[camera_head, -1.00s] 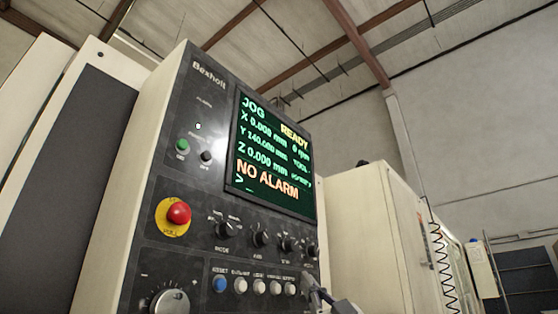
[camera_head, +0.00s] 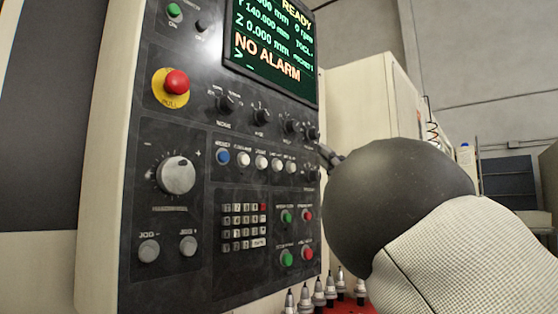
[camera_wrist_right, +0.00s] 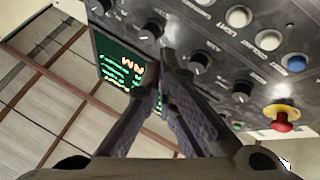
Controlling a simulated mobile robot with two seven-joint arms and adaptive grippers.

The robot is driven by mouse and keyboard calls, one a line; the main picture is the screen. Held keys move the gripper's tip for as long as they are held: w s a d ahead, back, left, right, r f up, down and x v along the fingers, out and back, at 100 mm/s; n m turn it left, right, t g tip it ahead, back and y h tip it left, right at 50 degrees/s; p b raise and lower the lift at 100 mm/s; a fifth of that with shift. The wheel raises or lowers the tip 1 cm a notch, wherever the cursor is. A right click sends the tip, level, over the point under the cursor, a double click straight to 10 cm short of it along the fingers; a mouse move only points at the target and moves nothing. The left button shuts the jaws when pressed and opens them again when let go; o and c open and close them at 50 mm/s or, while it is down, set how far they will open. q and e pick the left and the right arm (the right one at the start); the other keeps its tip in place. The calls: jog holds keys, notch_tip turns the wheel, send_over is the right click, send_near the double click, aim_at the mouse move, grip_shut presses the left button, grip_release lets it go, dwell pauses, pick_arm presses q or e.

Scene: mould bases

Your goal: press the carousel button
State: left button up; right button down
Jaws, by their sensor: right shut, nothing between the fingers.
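The control panel (camera_head: 190,205) has a row of round push buttons, one blue (camera_head: 222,157) and several white (camera_head: 260,162), under a row of dark knobs. The head view labels are too blurred to tell which white button is the carousel one. In the right wrist view, white buttons (camera_wrist_right: 239,16) and the blue one (camera_wrist_right: 294,63) show upside down, right of my fingers. My right gripper (camera_head: 325,152) is shut and empty at the panel's right edge, just right of the row. Its fingertips (camera_wrist_right: 167,58) show against the knobs; contact cannot be told. My left gripper is out of view.
A red emergency stop (camera_head: 176,82) on yellow, a large dial (camera_head: 176,175), a keypad (camera_head: 244,224) and green and red buttons surround the row. Dark knobs (camera_head: 261,116) stick out close to my fingers. Several tool holders (camera_head: 318,291) stand low beside the panel.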

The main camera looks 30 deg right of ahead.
aim_at(278, 165)
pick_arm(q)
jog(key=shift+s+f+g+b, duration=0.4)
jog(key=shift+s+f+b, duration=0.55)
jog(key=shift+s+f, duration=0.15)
pick_arm(e)
jog(key=w+a, duration=0.3)
jog(key=w, duration=0.5)
jog(key=shift+a, duration=0.2)
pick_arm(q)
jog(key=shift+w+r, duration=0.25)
pick_arm(e)
jog(key=shift+w+a, duration=0.15)
jog(key=shift+w, duration=0.3)
